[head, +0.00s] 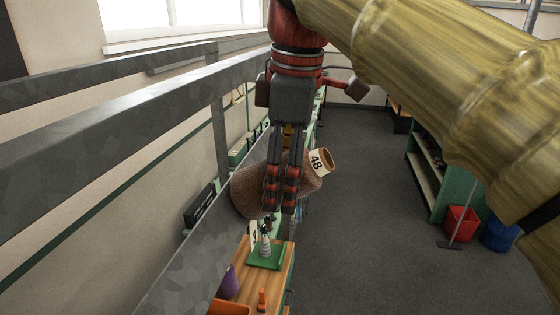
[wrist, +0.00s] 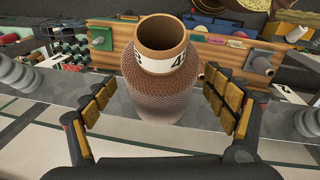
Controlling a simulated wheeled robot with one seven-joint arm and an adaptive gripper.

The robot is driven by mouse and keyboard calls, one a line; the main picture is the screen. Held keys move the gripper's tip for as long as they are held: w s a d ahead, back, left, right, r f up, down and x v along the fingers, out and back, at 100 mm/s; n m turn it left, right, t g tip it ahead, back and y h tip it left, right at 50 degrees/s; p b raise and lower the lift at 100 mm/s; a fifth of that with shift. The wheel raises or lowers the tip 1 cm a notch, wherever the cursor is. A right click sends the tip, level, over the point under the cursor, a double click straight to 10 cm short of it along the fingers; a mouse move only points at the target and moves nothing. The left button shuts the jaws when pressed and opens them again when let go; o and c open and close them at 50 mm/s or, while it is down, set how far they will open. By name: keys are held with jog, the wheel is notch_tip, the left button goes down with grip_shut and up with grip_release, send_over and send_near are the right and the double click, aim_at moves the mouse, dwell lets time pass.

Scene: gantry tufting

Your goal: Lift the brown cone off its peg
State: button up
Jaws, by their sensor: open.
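The brown cone (head: 248,190) shows behind my gripper's fingers in the head view, tilted, with its narrow end and white "48" label toward the upper right. In the wrist view the cone (wrist: 160,95) stands in the middle, its hollow tube end uppermost in the picture. My gripper (head: 281,208) is open. In the wrist view its padded fingers (wrist: 162,103) are on either side of the cone, with a visible gap on both sides. The cone's peg is hidden, so I cannot tell how the cone sits on it.
A wooden top (head: 281,268) below holds a green plate (head: 275,261) with a small striped piece and a purple cone (head: 230,281). Grey beams (head: 120,132) run along the left. A wooden rail (wrist: 215,48) carries grey pegs (wrist: 101,38).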

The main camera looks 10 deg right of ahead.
jog(key=shift+w+a+f, duration=0.1)
jog(key=shift+w+f, duration=0.05)
jog(key=shift+f, duration=0.65)
jog(key=shift+w+a+f, duration=0.1)
jog(key=shift+w+f, duration=0.05)
jog(key=shift+f, duration=0.7)
jog(key=shift+w+a+f, duration=0.1)
jog(key=shift+w+f, duration=0.05)
jog(key=shift+f, duration=0.65)
jog(key=shift+c, duration=1.4)
jog(key=c, duration=1.5)
jog(key=shift+r, duration=0.1)
jog(key=shift+c, duration=0.3)
jog(key=shift+d+r+p, duration=0.2)
jog(key=shift+d+p, duration=0.05)
jog(key=shift+p, duration=0.05)
jog(key=shift+s+d+r, duration=0.15)
jog(key=shift+d, duration=0.05)
